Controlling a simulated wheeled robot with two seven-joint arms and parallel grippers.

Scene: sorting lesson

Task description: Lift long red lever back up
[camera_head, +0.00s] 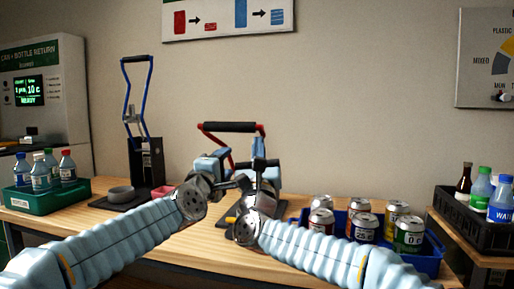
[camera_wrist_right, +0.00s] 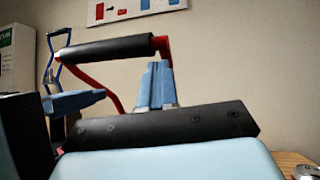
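The long red lever (camera_head: 221,146) has red bars and a black grip (camera_head: 229,127). It stands raised behind my grippers, tilted, and its lower end is hidden. In the right wrist view the black grip (camera_wrist_right: 107,48) crosses the upper left, with red bars at its ends. My right gripper (camera_head: 259,148) is below the grip's right end. In its wrist view the two blue fingers (camera_wrist_right: 155,84) stand close together, with nothing seen between them; contact with the lever is unclear. My left gripper (camera_head: 238,180) is lower, left of the right one, and its fingers are partly hidden.
A blue lever (camera_head: 128,100) on a black stand is left, beside a grey dish (camera_head: 121,194). A green crate of bottles (camera_head: 50,201) stands far left. A blue bin (camera_head: 430,264) of cans is right of my grippers, and a black crate (camera_head: 472,217) of bottles far right.

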